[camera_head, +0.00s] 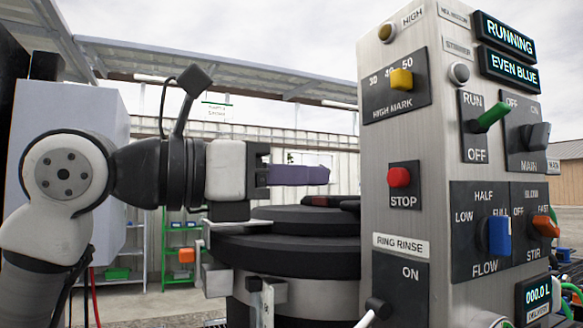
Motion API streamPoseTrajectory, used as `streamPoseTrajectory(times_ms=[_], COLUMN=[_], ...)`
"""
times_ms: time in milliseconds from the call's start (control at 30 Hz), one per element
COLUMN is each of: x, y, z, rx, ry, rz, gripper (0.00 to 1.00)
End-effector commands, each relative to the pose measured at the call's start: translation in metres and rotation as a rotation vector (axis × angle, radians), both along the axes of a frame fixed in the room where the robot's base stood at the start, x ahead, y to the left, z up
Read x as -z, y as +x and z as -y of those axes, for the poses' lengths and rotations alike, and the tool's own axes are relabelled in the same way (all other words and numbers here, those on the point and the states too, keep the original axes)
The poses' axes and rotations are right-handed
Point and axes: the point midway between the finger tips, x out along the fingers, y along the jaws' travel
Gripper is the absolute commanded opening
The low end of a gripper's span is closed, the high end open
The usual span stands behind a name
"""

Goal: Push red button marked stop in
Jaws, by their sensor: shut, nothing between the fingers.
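The red stop button (399,177) sits on a small dark plate marked STOP on the left face of the metal control panel (374,215). My gripper (326,175) is shut and empty, with its purple fingers pointing right toward the panel. The fingertips are at about the button's height in the picture, to its left, with a visible gap between them. I cannot tell how far apart they are in depth. Nothing covers the button.
Around the button are a yellow HIGH MARK knob (401,79), a green RUN/OFF lever (490,117), a blue FLOW knob (499,235) and an orange STIR knob (545,226). A display (509,37) reads RUNNING. A dark round vessel lid (285,245) lies below my gripper.

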Motion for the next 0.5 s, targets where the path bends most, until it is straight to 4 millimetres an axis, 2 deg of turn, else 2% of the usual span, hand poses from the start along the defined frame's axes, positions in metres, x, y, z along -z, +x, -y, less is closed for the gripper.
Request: streamPoseTrajectory(times_ms=[33,200,400,500], x=[-0.002,-0.003,-0.002,-0.002], y=[0.004,0.018,0.030,0.035], z=[0.012,0.046,0.077,0.085], rx=[0.004,0.005,0.004,0.001], ry=[0.004,0.002,0.001,0.000], rz=[0.001,0.000,0.000,-0.001], gripper=[0.00,0.00,0.00,0.00])
